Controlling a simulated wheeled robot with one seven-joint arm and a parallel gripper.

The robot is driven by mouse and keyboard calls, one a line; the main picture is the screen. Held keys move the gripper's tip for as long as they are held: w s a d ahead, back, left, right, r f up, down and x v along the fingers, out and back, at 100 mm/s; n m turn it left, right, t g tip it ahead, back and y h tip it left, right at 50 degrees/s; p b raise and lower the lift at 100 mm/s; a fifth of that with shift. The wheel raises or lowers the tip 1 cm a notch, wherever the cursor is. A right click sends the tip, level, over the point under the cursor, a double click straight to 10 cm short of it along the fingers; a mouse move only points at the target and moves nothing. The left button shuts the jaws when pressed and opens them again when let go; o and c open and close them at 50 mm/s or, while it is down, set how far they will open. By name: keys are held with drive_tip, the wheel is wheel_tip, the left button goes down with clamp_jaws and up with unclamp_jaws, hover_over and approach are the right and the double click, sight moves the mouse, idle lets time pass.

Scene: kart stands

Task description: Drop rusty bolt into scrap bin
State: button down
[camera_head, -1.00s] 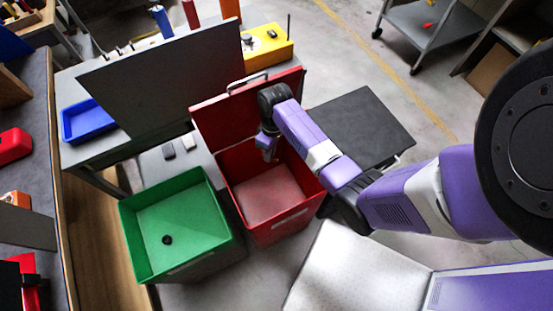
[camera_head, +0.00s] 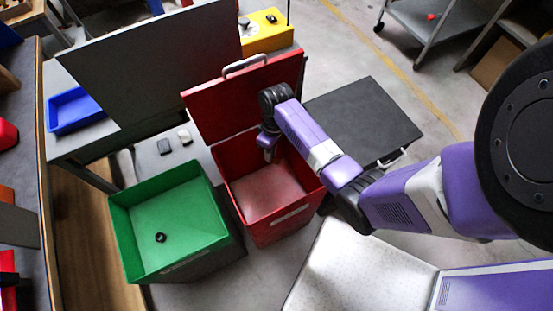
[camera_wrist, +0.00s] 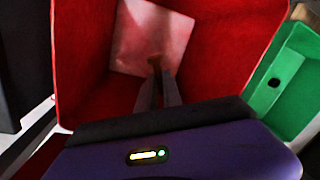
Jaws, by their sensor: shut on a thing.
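The red bin (camera_head: 290,217) stands with its lid (camera_head: 212,112) raised, and its pale floor shows empty. It also fills much of the wrist view (camera_wrist: 90,75). I cannot read which bin is marked for scrap. My gripper (camera_head: 268,155) hangs over the red bin's opening, pointing down. In the wrist view its fingers (camera_wrist: 157,82) are close together, shut on a small brown, rusty-looking bolt (camera_wrist: 155,62) at their tips. The bolt appears over the pale floor inside the red walls. Its head view is too small to make out.
An open green bin (camera_head: 190,259) stands left of the red bin with a small dark ring-like part (camera_head: 160,237) inside. A dark flat cart top (camera_head: 362,122) is to the right. A grey bench with a blue tray (camera_head: 76,109) is behind left.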

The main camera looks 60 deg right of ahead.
drive_tip(key=c, duration=1.4)
unclamp_jaws()
drive_tip(key=shift+c, duration=0.2)
wheel_tip(320, 180, up, 8)
drive_tip(key=d, duration=0.1)
drive_tip(key=shift+d+f, duration=0.1)
